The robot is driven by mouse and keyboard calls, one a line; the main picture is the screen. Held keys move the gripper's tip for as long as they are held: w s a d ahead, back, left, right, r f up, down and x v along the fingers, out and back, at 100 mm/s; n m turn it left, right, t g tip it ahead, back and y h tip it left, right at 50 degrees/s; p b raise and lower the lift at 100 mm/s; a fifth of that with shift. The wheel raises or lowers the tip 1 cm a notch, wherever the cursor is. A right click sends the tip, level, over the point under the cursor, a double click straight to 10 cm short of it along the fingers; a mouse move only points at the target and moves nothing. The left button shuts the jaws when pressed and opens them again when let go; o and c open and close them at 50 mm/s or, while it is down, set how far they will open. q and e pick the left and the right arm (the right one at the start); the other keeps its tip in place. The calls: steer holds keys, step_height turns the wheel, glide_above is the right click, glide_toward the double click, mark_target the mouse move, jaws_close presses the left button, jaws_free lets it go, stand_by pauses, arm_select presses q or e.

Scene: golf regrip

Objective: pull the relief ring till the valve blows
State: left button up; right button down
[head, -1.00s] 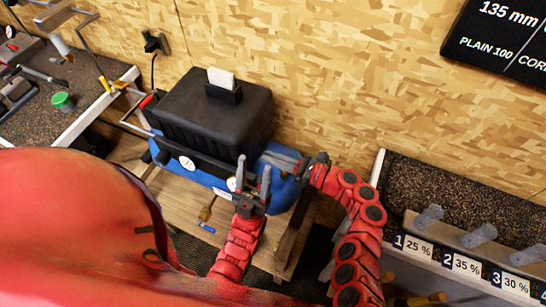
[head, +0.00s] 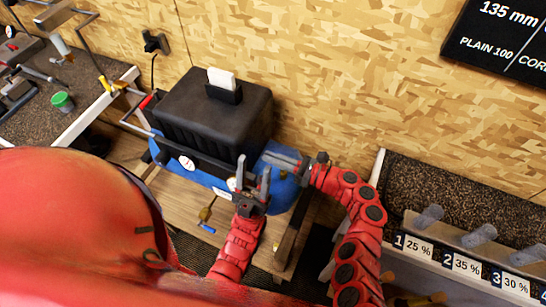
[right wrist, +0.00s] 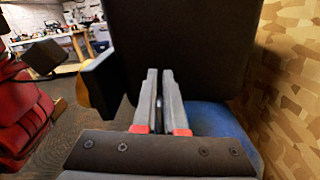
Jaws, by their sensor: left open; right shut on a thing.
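The compressor has a black cover (head: 210,110) and a blue tank (head: 284,190), with a round white gauge (head: 187,162) on its front. My right gripper (head: 275,158) reaches in from the right over the tank's right end, beside the cover. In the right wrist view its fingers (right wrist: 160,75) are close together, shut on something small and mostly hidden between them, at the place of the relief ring. The ring and valve cannot be made out clearly. My left gripper (head: 254,166) is open and empty, fingers upward, in front of the tank's right part.
The compressor stands on a wooden board (head: 183,203) against the chipboard wall (head: 330,70). A bench (head: 490,190) with numbered percent labels is at the right. A workbench (head: 85,105) with tools and a green-topped pot (head: 63,102) is at the left.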

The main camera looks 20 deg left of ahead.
stand_by(0.5)
steer(key=shift+r+p, duration=0.8)
steer(key=shift+p, duration=0.35)
steer(key=shift+f, duration=0.15)
steer(key=c, duration=1)
jaws_free()
steer(key=shift+d, duration=0.15)
steer(key=d+b, duration=0.3)
steer(key=d, duration=0.8)
steer(key=shift+s+d, duration=0.25)
steer(key=shift+d, duration=0.1)
